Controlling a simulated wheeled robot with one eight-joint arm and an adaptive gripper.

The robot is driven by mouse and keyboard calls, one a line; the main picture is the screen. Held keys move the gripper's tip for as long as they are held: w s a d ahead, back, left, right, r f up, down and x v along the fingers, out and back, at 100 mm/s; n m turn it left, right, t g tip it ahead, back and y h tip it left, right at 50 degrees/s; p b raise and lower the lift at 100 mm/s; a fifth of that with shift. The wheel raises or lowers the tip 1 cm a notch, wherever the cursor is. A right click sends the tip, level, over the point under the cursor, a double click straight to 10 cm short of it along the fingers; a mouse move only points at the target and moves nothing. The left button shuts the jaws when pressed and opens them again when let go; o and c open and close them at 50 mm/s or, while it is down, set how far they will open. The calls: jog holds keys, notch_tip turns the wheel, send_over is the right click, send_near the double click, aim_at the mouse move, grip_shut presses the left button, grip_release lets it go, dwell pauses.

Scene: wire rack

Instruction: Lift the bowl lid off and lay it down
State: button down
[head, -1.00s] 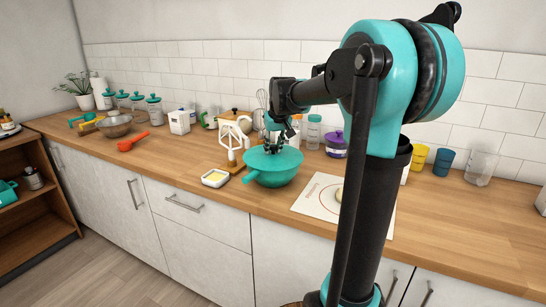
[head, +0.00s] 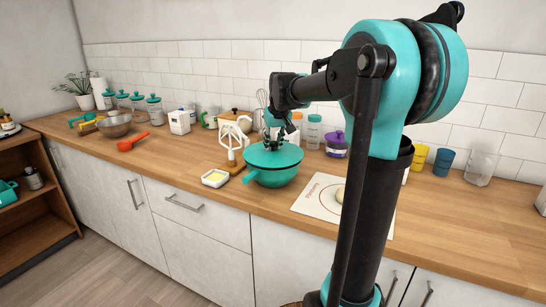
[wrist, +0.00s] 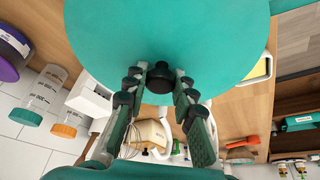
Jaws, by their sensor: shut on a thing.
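The teal bowl (head: 270,180) stands on the wooden counter near its front edge. Its teal lid (head: 262,158) is just above the bowl's rim, roughly level, with a thin dark line between the two. My gripper (head: 278,143) reaches down from above to the middle of the lid. In the wrist view the lid (wrist: 165,30) fills the top, and its black knob (wrist: 160,78) sits between my two fingers, which are shut on it. The bowl is hidden under the lid in the wrist view.
A butter dish (head: 215,178) and a white stand mixer (head: 233,140) are close on the left. A printed mat (head: 315,200) with a pale round piece lies to the right. Jars and a purple-lidded pot (head: 335,144) stand behind. Clear counter lies left of the butter dish.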

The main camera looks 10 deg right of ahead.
jog(key=shift+r, duration=0.4)
jog(key=shift+r, duration=2.45)
